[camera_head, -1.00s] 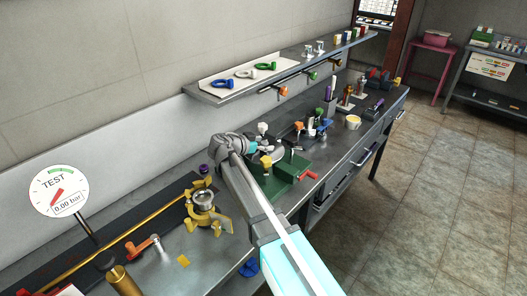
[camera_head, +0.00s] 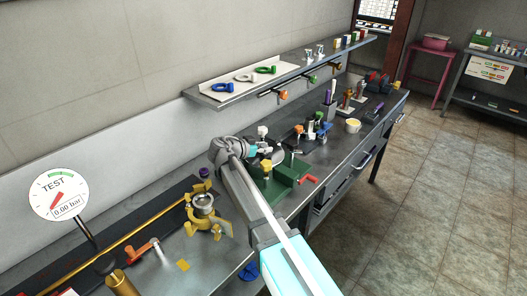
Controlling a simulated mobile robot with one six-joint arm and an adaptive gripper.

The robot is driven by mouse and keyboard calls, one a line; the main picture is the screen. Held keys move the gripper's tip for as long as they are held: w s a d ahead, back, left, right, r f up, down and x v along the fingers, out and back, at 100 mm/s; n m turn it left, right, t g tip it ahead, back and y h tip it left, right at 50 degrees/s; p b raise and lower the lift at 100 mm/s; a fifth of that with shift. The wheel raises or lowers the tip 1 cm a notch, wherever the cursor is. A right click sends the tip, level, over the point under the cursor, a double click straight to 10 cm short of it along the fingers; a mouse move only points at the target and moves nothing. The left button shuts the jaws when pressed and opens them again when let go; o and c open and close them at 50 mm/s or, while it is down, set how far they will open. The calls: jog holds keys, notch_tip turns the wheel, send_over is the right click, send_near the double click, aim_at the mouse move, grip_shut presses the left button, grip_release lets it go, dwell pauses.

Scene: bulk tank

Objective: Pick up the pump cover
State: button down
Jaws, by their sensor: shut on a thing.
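My gripper (camera_head: 263,150), small at the end of my grey arm, is at the green pump fixture on the bench. It is shut on a grey, rounded part that looks like the pump cover (camera_head: 274,158); the part is small and partly hidden by the gripper and arm. The green fixture (camera_head: 284,184) is just below and in front of it, with yellow and white-topped knobs and a red handle (camera_head: 308,180) on its right. I cannot tell whether the cover is clear of the fixture.
A brass-yellow fitting (camera_head: 203,208) stands on the bench left of my arm, near a test gauge (camera_head: 59,194) reading 0.00 bar. A wall shelf (camera_head: 290,76) with colored rings and clamps hangs above. Cups and small tools stand to the right.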

aim_at(264, 146)
jog(key=shift+r, duration=0.15)
notch_tip(264, 146, up, 10)
jog(key=p, duration=1)
dwell(0.6)
